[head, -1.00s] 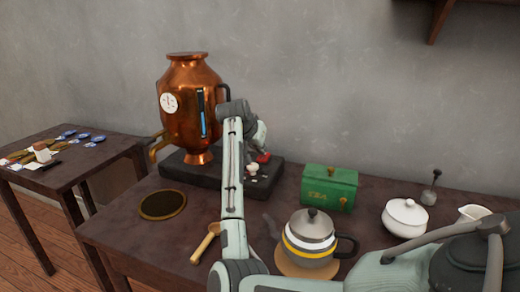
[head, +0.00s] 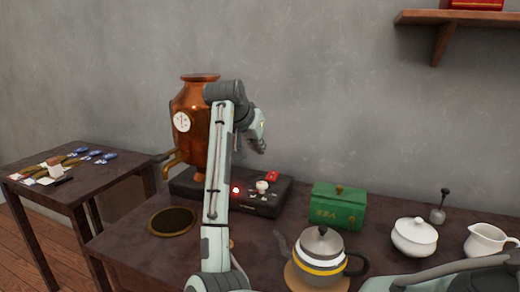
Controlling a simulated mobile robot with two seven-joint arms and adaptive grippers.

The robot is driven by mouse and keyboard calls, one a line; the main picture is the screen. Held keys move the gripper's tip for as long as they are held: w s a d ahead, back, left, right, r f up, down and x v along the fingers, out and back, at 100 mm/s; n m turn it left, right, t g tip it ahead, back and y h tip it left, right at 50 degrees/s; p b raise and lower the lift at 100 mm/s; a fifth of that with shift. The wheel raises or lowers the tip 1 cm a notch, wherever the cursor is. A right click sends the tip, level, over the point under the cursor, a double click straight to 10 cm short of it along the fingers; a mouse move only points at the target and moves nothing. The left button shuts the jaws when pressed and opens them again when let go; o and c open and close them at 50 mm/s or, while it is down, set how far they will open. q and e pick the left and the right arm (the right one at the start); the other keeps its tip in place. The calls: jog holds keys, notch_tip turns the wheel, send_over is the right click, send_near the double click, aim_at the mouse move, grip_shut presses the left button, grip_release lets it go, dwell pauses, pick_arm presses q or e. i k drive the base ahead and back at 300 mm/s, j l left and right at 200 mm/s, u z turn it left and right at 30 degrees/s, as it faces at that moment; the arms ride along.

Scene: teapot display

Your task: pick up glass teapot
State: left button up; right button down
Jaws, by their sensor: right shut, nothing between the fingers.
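The teapot (head: 320,267) stands upright on a round wooden coaster (head: 293,277) at the front of the dark table. It has a grey lid with a dark knob, white and yellow bands, and a dark handle on its right.
The copper urn (head: 190,112) on its black base (head: 262,204) stands behind my arm. A green tin (head: 338,209), white sugar bowl (head: 414,240) and white jug (head: 487,241) stand right. A dark round mat (head: 172,221) lies left. A shelf (head: 480,19) juts out upper right.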

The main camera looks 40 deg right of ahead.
aim_at(315, 271)
jog(key=k+j, duration=0.15)
jog(key=j, duration=0.25)
jog(key=k+j, duration=0.1)
jog(key=j, duration=0.3)
jog(key=k+j, duration=0.15)
jog(key=j, duration=0.25)
jog(key=k+j, duration=0.15)
jog(key=j, duration=0.25)
jog(key=k+j, duration=0.15)
jog(key=j, duration=0.25)
